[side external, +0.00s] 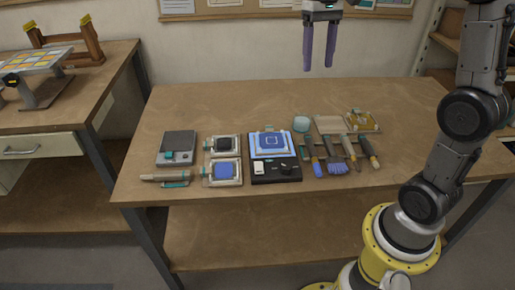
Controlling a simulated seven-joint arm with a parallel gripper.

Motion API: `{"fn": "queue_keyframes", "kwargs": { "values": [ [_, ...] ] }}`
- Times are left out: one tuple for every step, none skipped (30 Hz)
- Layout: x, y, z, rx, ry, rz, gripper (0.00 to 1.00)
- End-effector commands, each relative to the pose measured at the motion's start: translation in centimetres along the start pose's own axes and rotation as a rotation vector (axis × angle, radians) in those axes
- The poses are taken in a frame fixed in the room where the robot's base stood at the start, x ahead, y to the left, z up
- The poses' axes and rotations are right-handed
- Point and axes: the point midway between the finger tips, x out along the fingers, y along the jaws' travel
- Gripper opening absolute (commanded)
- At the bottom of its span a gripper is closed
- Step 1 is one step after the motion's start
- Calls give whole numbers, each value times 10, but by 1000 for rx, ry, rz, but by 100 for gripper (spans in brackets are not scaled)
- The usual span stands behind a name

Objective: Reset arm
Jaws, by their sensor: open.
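My gripper (319,52) hangs above the back edge of the wooden table (215,112), at the top of the side external view. Its two long purple fingers point down and stand apart, with nothing between them. It is well clear of everything on the table. My arm rises from its yellow base at the right, and its upper part is cut off by the frame's top edge.
On the table are a grey scale-like device (177,145), two small trays with a black pad (227,143) and a blue pad (227,169), a black device with a blue plate (270,145), several brushes (336,168) and a teal cup (301,123). The back left is clear.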

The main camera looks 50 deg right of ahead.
Motion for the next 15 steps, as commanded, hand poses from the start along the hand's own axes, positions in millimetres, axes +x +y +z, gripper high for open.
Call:
{"fn": "queue_keyframes", "kwargs": {
  "values": [
    [-7,-8,20,-36,46,1,62],
    [-9,-12,30,-55,70,2,62],
    [-10,-16,44,-80,102,2,62],
    [-11,-19,54,-99,127,2,62],
    [-11,-21,64,-117,153,1,62],
    [-10,-24,78,-142,185,-1,62],
    [-9,-25,87,-161,211,-2,62],
    [-7,-26,97,-179,237,-4,62],
    [-4,-27,110,-205,269,-7,62],
    [0,-28,119,-223,294,-10,62],
    [3,-28,128,-242,320,-13,62],
    [9,-28,139,-266,354,-17,62],
    [14,-27,147,-285,380,-21,62],
    [20,-27,154,-303,405,-25,62],
    [30,-25,164,-326,437,-29,62]
  ]
}}
